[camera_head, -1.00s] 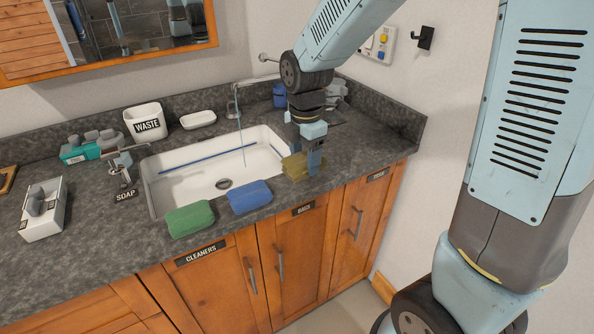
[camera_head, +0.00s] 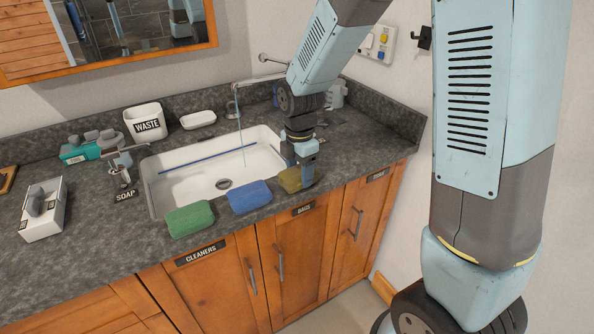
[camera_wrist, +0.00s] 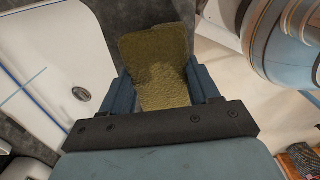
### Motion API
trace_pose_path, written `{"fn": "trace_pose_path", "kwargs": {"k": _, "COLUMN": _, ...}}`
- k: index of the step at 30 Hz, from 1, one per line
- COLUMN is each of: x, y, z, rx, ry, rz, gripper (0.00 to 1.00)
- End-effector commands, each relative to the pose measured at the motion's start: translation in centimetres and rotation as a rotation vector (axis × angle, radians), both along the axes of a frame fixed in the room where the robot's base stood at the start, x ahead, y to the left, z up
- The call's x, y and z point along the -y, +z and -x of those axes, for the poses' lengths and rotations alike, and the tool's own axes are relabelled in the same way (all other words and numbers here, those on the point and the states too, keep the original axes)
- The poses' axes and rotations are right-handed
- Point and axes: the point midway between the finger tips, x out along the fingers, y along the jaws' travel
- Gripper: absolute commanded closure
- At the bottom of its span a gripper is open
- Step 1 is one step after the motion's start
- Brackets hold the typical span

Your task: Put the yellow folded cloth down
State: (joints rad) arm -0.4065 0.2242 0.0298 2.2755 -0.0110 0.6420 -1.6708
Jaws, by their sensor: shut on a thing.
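The yellow folded cloth (camera_head: 290,181) is at the counter's front edge, right of the sink, in the head view. My gripper (camera_head: 303,178) is shut on it, with the fingers pointing down. In the wrist view the cloth (camera_wrist: 160,60) sits between the two blue fingers of my gripper (camera_wrist: 165,92) and extends past their tips. The cloth looks at or very near counter height; I cannot tell whether it touches the counter.
A blue folded cloth (camera_head: 250,197) and a green folded cloth (camera_head: 189,219) lie left of it along the front edge. The white sink (camera_head: 165,194) is behind them. A WASTE bin (camera_head: 145,122) and a white dish (camera_head: 198,119) stand at the back. Bare counter (camera_head: 365,150) lies to the right.

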Motion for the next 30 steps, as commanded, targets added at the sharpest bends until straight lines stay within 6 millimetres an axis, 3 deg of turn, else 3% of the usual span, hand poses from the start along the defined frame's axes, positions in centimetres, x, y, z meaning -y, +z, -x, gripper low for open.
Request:
{"fn": "trace_pose_path", "kwargs": {"k": 7, "x": 0.0, "y": -0.4, "z": 0.0, "rx": 0.000, "ry": 0.000, "rz": 0.000, "gripper": 0.64}}
{"fn": "trace_pose_path", "kwargs": {"k": 8, "x": 0.0, "y": -0.4, "z": 0.0, "rx": 0.000, "ry": 0.000, "rz": 0.000, "gripper": 0.37}}
{"fn": "trace_pose_path", "kwargs": {"k": 15, "x": 0.0, "y": -0.4, "z": 0.0, "rx": 0.000, "ry": 0.001, "rz": 0.000, "gripper": 0.14}}
{"fn": "trace_pose_path", "kwargs": {"k": 28, "x": -0.1, "y": -0.4, "z": 0.0, "rx": 0.001, "ry": 0.004, "rz": 0.001, "gripper": 0.14}}
{"fn": "trace_pose_path", "kwargs": {"k": 30, "x": -0.1, "y": 0.8, "z": -0.1, "rx": 0.005, "ry": 0.002, "rz": -0.002, "gripper": 0.14}}
